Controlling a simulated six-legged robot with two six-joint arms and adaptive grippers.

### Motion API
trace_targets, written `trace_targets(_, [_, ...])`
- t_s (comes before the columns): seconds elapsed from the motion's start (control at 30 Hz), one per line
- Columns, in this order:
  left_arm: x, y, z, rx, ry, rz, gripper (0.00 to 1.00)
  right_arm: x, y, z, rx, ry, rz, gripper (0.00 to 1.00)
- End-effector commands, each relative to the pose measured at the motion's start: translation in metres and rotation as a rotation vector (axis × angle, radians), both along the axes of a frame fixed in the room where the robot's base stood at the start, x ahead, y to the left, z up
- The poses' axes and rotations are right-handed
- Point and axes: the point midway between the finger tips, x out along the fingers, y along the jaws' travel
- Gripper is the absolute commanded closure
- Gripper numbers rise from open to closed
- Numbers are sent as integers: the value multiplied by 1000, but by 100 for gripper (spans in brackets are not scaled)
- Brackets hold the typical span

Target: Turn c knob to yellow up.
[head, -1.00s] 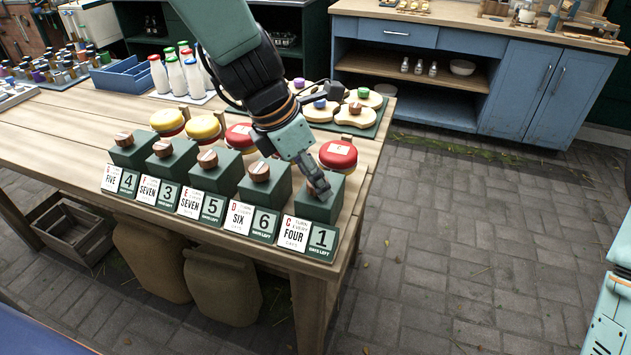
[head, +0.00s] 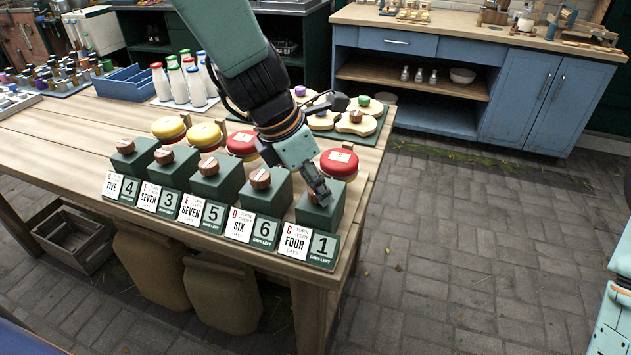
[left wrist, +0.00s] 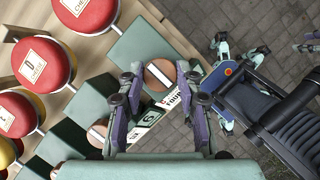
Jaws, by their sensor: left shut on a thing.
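The C knob (left wrist: 160,75) is a round brown wooden knob with a pale stripe, on top of the green block (head: 318,214) at the right end of the row. The block's card (head: 294,241) reads C, FOUR, with a 1 beside it. My left gripper (head: 319,193) reaches down over this block and is shut on the knob. In the left wrist view its two fingers stand on either side of the knob. In the head view the fingers hide most of the knob. A red cheese (head: 339,164) sits behind the block. My right gripper is not in view.
Several similar blocks with wooden knobs, such as the D knob (head: 260,178), stand in a row to the left. Yellow and red cheeses sit behind them. White bottles (head: 180,82) stand further back. The table's right edge is close to the C block.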

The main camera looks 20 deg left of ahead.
Motion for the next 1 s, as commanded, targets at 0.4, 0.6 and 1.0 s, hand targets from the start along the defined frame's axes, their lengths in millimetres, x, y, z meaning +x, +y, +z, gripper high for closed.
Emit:
trace_targets(0.4, [-1,1,1,-1,4,-80,97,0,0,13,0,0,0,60])
trace_targets(0.6, [0,1,3,-2,5,-225,97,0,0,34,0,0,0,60])
trace_targets(1.0, [3,2,4,-1,4,-606,97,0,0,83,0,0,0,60])
